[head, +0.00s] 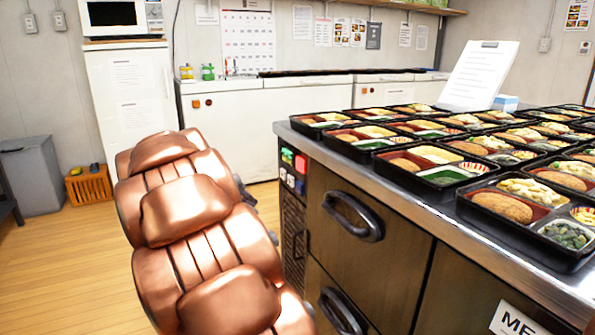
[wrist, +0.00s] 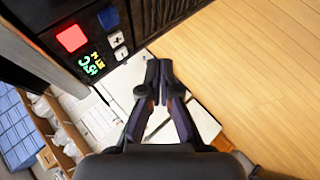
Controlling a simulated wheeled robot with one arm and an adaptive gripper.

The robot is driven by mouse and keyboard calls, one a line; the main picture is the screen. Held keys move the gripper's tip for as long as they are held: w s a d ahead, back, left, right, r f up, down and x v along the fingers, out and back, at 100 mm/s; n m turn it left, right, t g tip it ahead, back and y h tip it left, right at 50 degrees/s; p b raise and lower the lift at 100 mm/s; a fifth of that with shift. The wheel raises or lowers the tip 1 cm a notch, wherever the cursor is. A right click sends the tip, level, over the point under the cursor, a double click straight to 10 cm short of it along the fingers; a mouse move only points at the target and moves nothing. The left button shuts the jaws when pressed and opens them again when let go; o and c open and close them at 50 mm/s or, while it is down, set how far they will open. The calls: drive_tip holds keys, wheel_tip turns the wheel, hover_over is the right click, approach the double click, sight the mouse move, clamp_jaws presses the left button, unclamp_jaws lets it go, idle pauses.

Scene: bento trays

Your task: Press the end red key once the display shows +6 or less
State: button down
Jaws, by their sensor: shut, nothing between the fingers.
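The control panel is on the left end of the steel counter in the head view, with a small red key (head: 300,164) beside a green display (head: 287,155). In the wrist view the red key (wrist: 72,38) is a large lit square at the upper left. The display (wrist: 91,65) below it shows tilted green and yellow characters; I cannot read the value surely. A blue key (wrist: 108,18) and white plus and minus keys (wrist: 119,45) sit alongside. My gripper (wrist: 159,78) is shut and empty, right of the panel and apart from the red key in the picture. My arm hides it in the head view.
Several filled bento trays (head: 440,172) cover the counter top (head: 520,262). Drawer handles (head: 352,217) stick out from its front. A clipboard (head: 481,75) stands at the back. An orange crate (head: 89,186) and a grey bin (head: 31,175) stand left, with open wooden floor (head: 60,265) in front.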

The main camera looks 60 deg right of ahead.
sight(296, 166)
drive_tip(key=w+d+r+h, duration=0.1)
drive_tip(key=w+d+r, duration=0.1)
drive_tip(key=d, duration=0.3)
drive_tip(key=w+d+r+h, duration=0.1)
drive_tip(key=w+d, duration=0.1)
drive_tip(key=d, duration=0.3)
drive_tip(key=shift+r+n+t+h+b, duration=0.3)
drive_tip(key=shift+r+t+b, duration=0.1)
drive_tip(key=shift+b, duration=0.05)
drive_tip(key=shift+s+d, duration=0.15)
drive_tip(key=s+d, duration=0.4)
drive_tip(key=d, duration=0.3)
drive_tip(key=shift+s+p, duration=0.35)
drive_tip(key=shift+s+d, duration=0.1)
drive_tip(key=shift+d, duration=0.05)
idle(0.5)
drive_tip(key=shift+s+d, duration=0.2)
drive_tip(key=shift+d, duration=0.05)
drive_tip(key=shift+s+d, duration=0.25)
drive_tip(key=shift+d, duration=0.1)
idle(1.0)
idle(0.4)
drive_tip(key=shift+w+a+b, duration=0.35)
drive_tip(key=shift+w+a, duration=0.15)
drive_tip(key=shift+a, duration=0.25)
